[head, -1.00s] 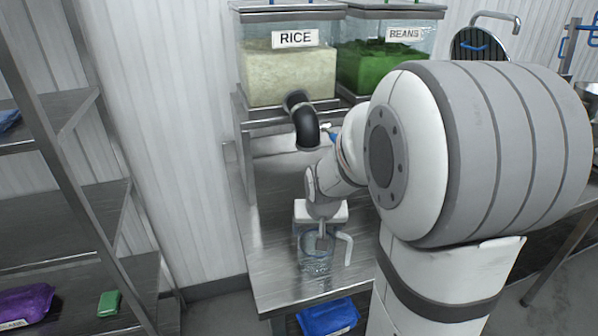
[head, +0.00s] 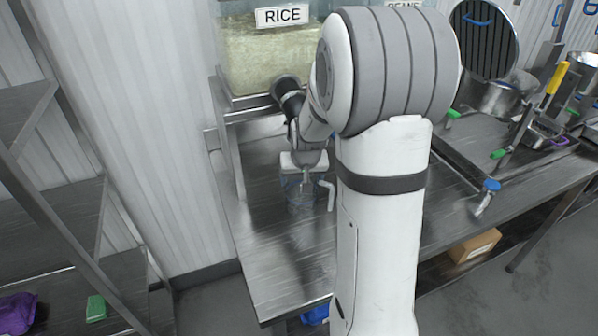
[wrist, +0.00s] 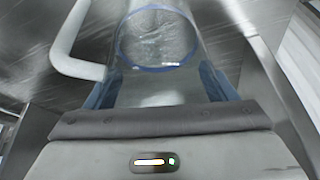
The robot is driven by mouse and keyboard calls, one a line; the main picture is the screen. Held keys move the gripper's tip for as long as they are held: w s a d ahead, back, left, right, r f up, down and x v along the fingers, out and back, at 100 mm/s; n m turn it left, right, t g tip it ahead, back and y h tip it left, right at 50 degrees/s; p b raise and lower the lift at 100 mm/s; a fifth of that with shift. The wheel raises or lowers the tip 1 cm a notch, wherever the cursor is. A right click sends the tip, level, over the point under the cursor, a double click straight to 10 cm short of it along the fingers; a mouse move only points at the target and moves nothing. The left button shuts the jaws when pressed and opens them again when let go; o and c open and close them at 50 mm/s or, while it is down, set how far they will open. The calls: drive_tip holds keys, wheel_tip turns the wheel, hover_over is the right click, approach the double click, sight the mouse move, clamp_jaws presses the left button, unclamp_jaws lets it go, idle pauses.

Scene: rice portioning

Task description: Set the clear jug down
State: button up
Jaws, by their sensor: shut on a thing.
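The clear jug (head: 301,202) has a pale handle (head: 329,194) on its right side in the head view. It looks upright, over the steel table (head: 285,262), below and in front of the rice dispenser. I cannot tell whether its base touches the table. My gripper (head: 302,180) is shut on the jug. In the wrist view, the clear jug (wrist: 160,38) shows its round blue edge between the blue finger pads of my gripper (wrist: 160,88), with the pale handle to the left. It looks empty, though I cannot be sure.
The rice bin (head: 262,55) stands on a raised shelf behind, with a black spout (head: 287,92) near my arm. My arm hides much of the beans bin. Bare table lies in front. A blue-topped tool (head: 487,193) and pans are at right. A shelving rack (head: 80,220) stands left.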

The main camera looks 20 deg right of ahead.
drive_tip(key=shift+f, duration=0.2)
drive_tip(key=shift+s+r, duration=0.1)
drive_tip(key=shift+s, duration=0.05)
drive_tip(key=shift+f, duration=0.2)
drive_tip(key=o, duration=1.3)
drive_tip(key=shift+r, duration=0.1)
